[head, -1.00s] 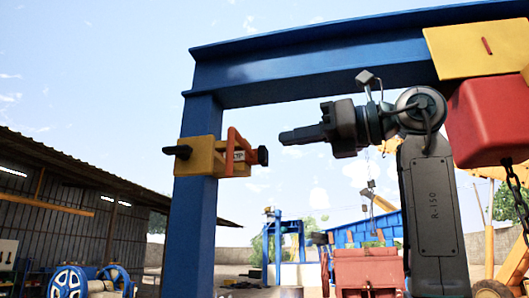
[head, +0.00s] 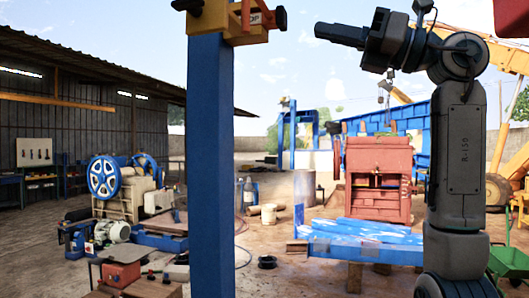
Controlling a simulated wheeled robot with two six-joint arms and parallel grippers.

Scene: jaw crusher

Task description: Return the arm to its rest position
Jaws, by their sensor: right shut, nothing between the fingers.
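My right arm rises at the right of the head view and bends over to the left at its top. My right gripper (head: 338,36) points left at the upper middle, shut and empty, in the air. It is apart from the yellow box (head: 215,20) with a red handle, which is fixed to the blue post (head: 210,150) and cut by the top edge. A gap of open sky lies between the fingertips and that box. My left gripper is not in view.
A red jaw crusher (head: 378,175) stands behind, with blue beams (head: 365,240) on supports before it. A machine with blue flywheels (head: 105,178) stands at left. A red block (head: 511,18) hangs at the upper right corner.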

